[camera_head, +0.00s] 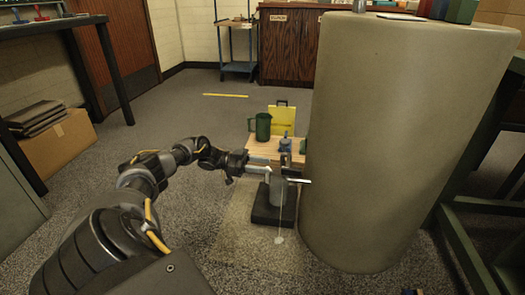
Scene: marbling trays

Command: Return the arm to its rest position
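My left arm comes in from the lower left, stretched forward. Its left gripper (272,166) is beside the large grey-beige cylinder (400,130), at the near end of a small wooden bench. The two pale fingers look apart, with a gap between them. Just beyond and below the fingertips is a grey upright cylinder (279,193) on a black base (271,213). The fingers overlap it in the picture, and I cannot tell whether they touch it. My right gripper is not in view.
On the wooden bench (262,144) are a green jug (261,126), a yellow board (283,120) and a small blue item (286,146). The large cylinder blocks the right side. A cardboard box (62,142) stands at left. Floor between is open.

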